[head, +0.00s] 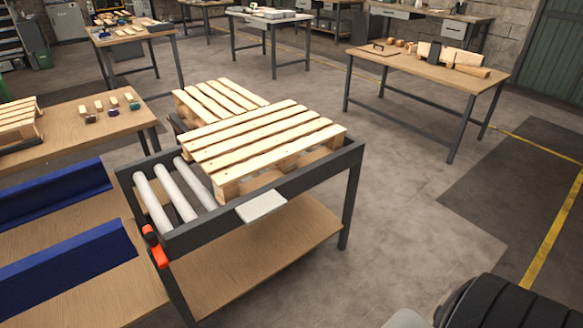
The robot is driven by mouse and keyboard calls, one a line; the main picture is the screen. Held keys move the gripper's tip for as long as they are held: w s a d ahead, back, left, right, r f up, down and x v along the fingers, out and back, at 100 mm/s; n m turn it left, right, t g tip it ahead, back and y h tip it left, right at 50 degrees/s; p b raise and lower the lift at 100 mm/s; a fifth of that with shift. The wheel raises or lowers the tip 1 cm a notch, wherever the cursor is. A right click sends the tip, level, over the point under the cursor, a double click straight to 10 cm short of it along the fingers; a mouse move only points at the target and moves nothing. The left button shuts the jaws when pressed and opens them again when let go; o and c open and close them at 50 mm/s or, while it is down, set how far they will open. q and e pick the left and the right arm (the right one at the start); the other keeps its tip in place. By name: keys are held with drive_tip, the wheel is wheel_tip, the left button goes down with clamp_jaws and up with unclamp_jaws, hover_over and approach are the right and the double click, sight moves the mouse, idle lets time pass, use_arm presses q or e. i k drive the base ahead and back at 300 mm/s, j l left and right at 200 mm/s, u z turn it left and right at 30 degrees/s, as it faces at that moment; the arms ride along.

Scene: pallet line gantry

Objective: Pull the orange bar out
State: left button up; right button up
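The orange bar (156,250) is at the near left corner of the roller table (275,200), on the outer side of its dark frame. It is small in the head view, with a black part at its upper end. I cannot tell how far it stands out from the frame. Neither of my grippers is in view, and nothing is seen touching the bar.
A wooden pallet (262,143) lies on the rollers (181,189), with another pallet (220,98) behind it. Blue-walled benches (70,255) stand close on the left. Open floor (400,220) lies to the right.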

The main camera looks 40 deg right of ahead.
sight(151, 239)
drive_tip(key=i+j+u, duration=0.1)
drive_tip(key=u, duration=0.25)
drive_tip(key=i+j+u, duration=0.1)
drive_tip(key=u, duration=0.25)
drive_tip(key=i+j+u, duration=0.15)
drive_tip(key=u, duration=0.2)
drive_tip(key=i+j+u, duration=0.25)
drive_tip(key=i, duration=0.45)
drive_tip(key=i+u, duration=0.2)
drive_tip(key=i, duration=0.55)
drive_tip(key=z, duration=3.1)
